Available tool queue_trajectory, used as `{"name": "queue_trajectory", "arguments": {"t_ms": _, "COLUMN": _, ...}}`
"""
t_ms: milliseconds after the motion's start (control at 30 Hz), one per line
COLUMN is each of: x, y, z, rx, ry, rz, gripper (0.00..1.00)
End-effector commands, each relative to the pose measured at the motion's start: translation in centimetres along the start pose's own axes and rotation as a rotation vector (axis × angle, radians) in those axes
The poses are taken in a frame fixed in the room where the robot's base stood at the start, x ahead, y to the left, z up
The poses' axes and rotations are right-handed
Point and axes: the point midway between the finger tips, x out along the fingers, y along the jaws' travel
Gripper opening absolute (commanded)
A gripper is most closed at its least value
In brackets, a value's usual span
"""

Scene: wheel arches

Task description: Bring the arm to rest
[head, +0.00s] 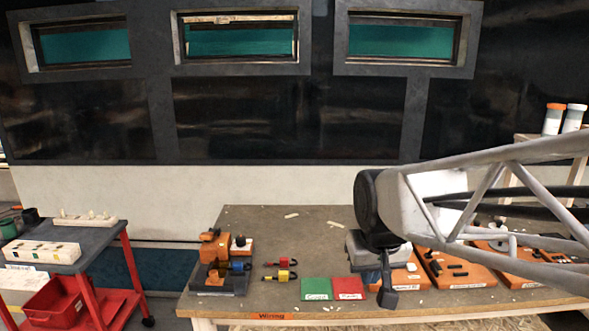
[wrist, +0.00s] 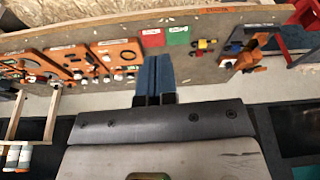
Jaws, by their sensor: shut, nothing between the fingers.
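My gripper (head: 387,290) hangs above the right half of the workbench (head: 320,228), just right of the red card. In the wrist view its two blue fingers (wrist: 154,68) are together with nothing between them. My arm reaches in from the right and covers part of the orange boards behind it.
Green card (head: 317,289) and red card (head: 348,288) lie at the bench's front. Left of them are small red and yellow connectors (head: 284,275) and an orange-black fixture (head: 221,263). Orange boards (head: 455,270) fill the right. A red cart (head: 75,262) stands left.

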Motion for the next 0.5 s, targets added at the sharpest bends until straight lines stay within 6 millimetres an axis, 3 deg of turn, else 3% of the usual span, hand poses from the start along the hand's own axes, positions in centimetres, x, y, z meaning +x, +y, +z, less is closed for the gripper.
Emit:
{"name": "queue_trajectory", "arguments": {"t_ms": 300, "x": -0.7, "y": 2.5, "z": 8.3, "rx": 0.064, "ry": -0.026, "rz": 0.018, "gripper": 0.0}}
{"name": "queue_trajectory", "arguments": {"t_ms": 500, "x": -0.6, "y": 3.3, "z": 12.3, "rx": 0.095, "ry": -0.042, "rz": 0.025, "gripper": 0.0}}
